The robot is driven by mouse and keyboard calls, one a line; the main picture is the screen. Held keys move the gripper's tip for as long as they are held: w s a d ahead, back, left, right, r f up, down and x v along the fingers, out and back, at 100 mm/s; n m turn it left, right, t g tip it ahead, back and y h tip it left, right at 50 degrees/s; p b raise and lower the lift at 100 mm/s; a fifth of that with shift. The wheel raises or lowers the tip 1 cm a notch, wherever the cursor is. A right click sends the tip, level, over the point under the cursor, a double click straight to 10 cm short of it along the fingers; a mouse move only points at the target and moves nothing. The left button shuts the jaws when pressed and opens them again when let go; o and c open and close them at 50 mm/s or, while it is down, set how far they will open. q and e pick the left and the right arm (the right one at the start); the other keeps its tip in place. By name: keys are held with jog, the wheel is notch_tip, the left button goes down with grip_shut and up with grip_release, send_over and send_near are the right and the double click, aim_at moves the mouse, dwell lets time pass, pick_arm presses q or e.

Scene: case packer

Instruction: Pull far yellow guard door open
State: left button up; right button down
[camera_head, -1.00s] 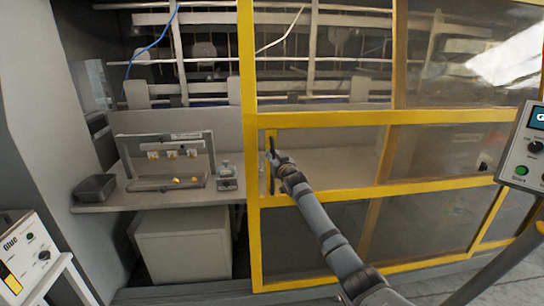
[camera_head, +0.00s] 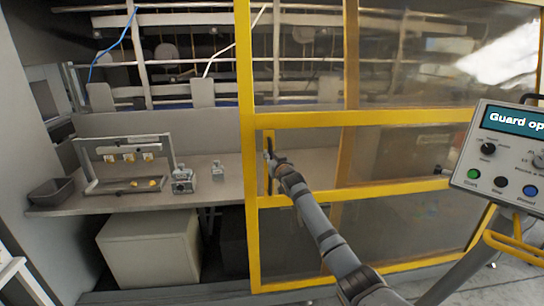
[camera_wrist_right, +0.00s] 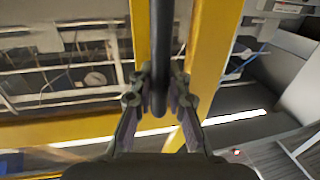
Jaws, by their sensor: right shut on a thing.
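The yellow guard door (camera_head: 395,118) has a yellow frame with clear panels and fills the middle and right of the head view. A dark upright handle (camera_head: 269,172) is on its left edge. In the right wrist view the handle (camera_wrist_right: 161,55) is a black bar in front of yellow frame posts. My right gripper (camera_head: 272,158) is at the handle; in the wrist view its fingers (camera_wrist_right: 160,98) are on both sides of the bar, shut on it. The opening to the left of the door shows the bench inside. My left gripper is not in view.
A control panel (camera_head: 508,155) at the right reads "Guard op", cut off by the picture edge. Inside, a grey bench (camera_head: 120,204) carries a dark tray (camera_head: 52,192), a small rack (camera_head: 124,160) and small metal parts (camera_head: 182,181). A pale cabinet (camera_head: 150,248) stands below.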

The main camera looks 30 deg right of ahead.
jog(key=shift+f, duration=0.4)
jog(key=c, duration=1.5)
grip_release()
jog(key=shift+s+r, duration=0.1)
jog(key=shift+o, duration=1)
jog(key=shift+r, duration=0.2)
jog(key=shift+s, duration=0.1)
jog(key=v, duration=1.2)
jog(key=shift+f, duration=0.1)
